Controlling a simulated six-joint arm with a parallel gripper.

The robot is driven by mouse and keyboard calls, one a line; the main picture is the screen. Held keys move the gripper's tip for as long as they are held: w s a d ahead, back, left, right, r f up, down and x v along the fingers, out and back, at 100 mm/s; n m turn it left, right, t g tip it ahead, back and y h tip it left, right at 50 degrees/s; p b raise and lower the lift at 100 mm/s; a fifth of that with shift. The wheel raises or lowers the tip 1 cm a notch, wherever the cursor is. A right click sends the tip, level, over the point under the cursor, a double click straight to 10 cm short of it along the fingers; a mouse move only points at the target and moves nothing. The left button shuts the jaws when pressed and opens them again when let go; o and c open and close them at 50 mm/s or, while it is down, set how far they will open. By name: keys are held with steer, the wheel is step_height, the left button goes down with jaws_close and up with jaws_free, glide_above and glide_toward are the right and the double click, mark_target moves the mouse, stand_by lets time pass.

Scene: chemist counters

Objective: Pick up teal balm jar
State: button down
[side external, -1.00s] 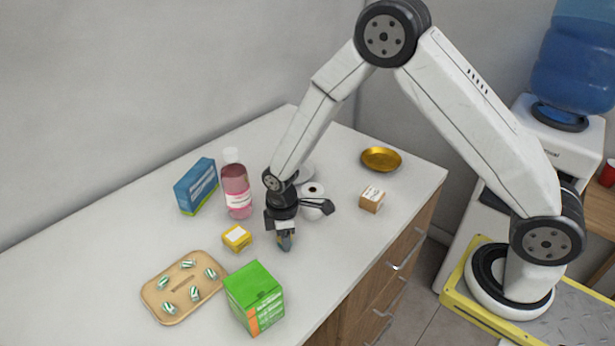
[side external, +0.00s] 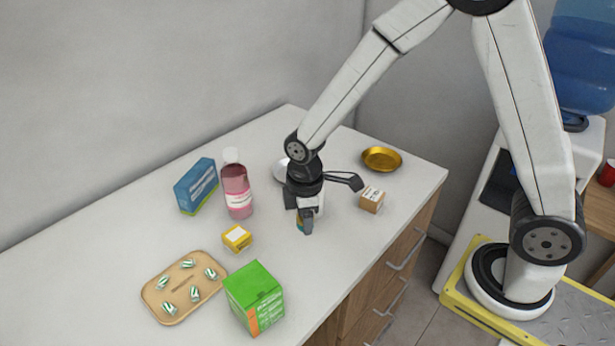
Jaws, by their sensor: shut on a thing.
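My gripper (side external: 305,226) is over the middle of the counter, pointing down. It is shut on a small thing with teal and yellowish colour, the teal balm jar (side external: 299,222). The fingers hide most of the jar, so only a sliver shows. I cannot tell how far the jar is above the counter.
A yellow-and-white box (side external: 237,238), pink bottle (side external: 237,190) and blue box (side external: 196,186) stand left of my gripper. A green box (side external: 255,296) and wooden tray (side external: 183,318) are nearer. A small carton (side external: 372,199) and gold dish (side external: 382,158) lie right.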

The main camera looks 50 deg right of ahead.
steer(key=s+d+r, duration=0.1)
steer(key=s+r, duration=0.2)
steer(key=s, duration=0.5)
steer(key=shift+s+d+r, duration=0.15)
steer(key=shift+r, duration=0.15)
steer(key=shift+w, duration=0.2)
